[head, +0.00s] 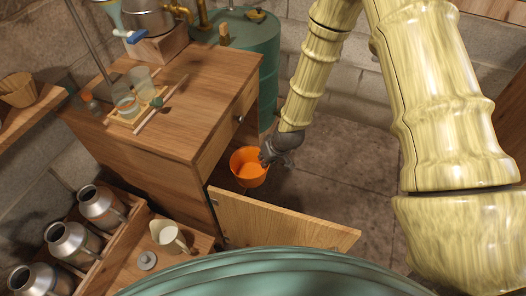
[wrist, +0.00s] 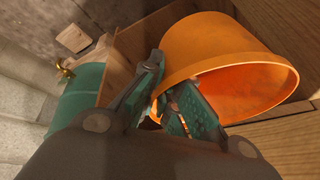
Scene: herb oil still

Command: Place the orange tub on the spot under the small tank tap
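The orange tub (head: 248,172) is in front of the wooden cabinet, above the open door in the head view. My gripper (head: 272,150) is at its right rim. In the wrist view the tub (wrist: 228,45) is tilted in the picture, its mouth toward the camera. My gripper (wrist: 172,100) has one finger outside the wall and one inside, pinching the rim. A green tank (head: 252,48) stands behind the cabinet; it shows in the wrist view (wrist: 82,100) with a brass tap (wrist: 66,68). I cannot make out a marked spot under a tap.
The cabinet door (head: 285,222) stands open toward me. The cabinet top (head: 185,100) holds glass jars and a wooden rack. Metal cans (head: 68,240) and a cream jug (head: 168,236) stand at lower left. The stone floor (head: 345,175) right of the tub is clear.

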